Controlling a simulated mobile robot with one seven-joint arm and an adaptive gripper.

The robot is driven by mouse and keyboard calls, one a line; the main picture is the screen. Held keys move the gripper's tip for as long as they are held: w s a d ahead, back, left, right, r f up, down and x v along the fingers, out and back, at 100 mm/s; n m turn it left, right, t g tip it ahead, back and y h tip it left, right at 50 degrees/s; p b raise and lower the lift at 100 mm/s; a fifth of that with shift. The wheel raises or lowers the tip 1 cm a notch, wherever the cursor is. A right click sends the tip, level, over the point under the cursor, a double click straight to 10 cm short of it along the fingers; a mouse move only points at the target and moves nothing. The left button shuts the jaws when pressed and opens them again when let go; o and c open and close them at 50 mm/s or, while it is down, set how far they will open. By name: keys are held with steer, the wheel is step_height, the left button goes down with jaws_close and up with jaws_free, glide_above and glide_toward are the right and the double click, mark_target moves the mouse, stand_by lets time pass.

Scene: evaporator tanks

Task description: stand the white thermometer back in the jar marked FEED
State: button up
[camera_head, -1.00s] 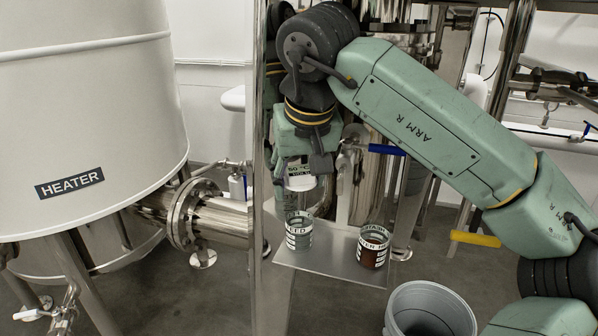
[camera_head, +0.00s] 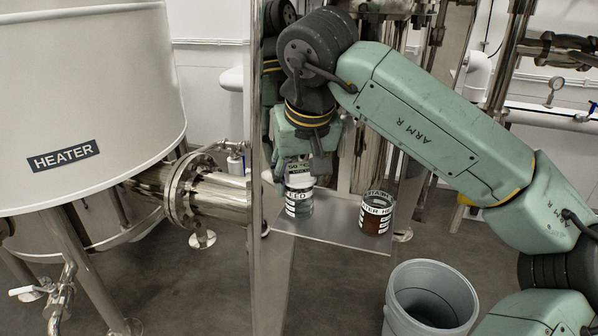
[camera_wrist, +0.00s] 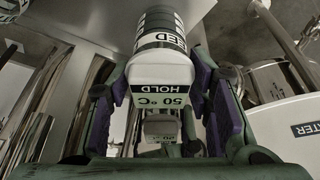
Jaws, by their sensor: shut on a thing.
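The white thermometer shows as a white head (camera_head: 299,180) in the head view, upright just over the jar marked FEED (camera_head: 299,206). My gripper (camera_head: 300,172) points down and is shut on this head. In the wrist view, the thermometer head (camera_wrist: 160,75) reads "50 °C HOLD" and sits between the purple fingers of my gripper (camera_wrist: 162,84). The FEED jar (camera_wrist: 161,25) lies directly beyond the head, in line with it. The head overlaps the jar's mouth, so the stem is hidden. I cannot tell whether the head touches the rim.
A second jar (camera_head: 376,214) with brown contents and white labels stands to the right on the same metal shelf (camera_head: 335,232). A grey bin (camera_head: 432,298) stands below right. A steel post (camera_head: 257,130) rises close left of my gripper. The HEATER tank (camera_head: 85,90) is far left.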

steer(key=o, duration=1.3)
steer(key=shift+r, duration=0.1)
step_height(320, 180, up, 10)
steer(key=shift+f, duration=0.1)
steer(key=shift+s, duration=0.15)
